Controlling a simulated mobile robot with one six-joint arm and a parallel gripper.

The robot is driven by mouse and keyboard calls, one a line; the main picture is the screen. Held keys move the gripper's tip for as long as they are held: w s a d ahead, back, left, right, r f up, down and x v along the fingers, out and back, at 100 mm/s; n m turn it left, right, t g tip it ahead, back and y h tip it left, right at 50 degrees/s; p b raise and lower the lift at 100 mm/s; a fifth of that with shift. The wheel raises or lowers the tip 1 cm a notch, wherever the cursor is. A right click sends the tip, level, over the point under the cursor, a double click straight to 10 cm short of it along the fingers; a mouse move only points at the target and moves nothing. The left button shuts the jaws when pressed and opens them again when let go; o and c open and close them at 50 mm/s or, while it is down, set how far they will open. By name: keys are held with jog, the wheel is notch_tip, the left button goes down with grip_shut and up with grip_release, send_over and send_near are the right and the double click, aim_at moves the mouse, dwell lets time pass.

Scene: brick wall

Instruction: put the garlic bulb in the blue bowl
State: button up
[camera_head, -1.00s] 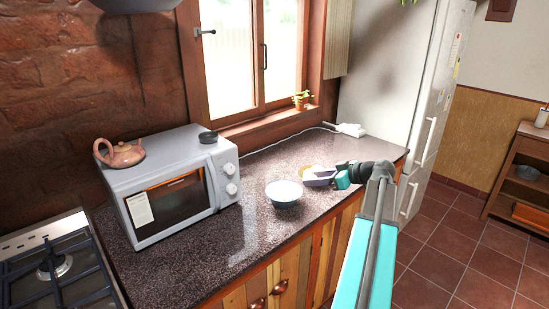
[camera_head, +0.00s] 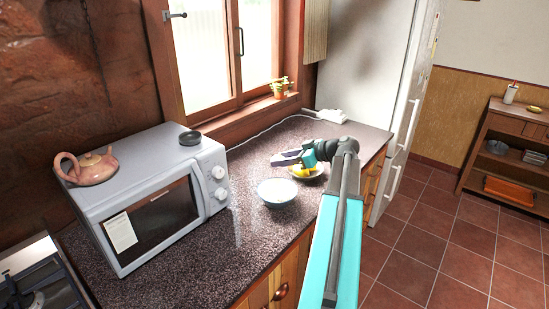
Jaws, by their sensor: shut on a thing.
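The blue bowl (camera_head: 277,193) is pale blue and round and stands upright on the speckled counter, to the right of the microwave. My gripper (camera_head: 283,159) is above the counter, behind the bowl and a little to its right in the picture, not over its opening. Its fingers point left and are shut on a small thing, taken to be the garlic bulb. The fingers hide it, and I cannot make out its shape.
A dish with yellow things (camera_head: 306,172) stands just right of the bowl, partly under my gripper. A white cable lies behind. The front counter is clear.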

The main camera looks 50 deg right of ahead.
jog(key=shift+w+a, duration=0.1)
jog(key=shift+a, duration=0.05)
jog(key=shift+f, duration=0.1)
jog(key=shift+f, duration=0.15)
jog(key=shift+f+b, duration=0.55)
jog(key=shift+f, duration=2.2)
jog(key=o, duration=1.1)
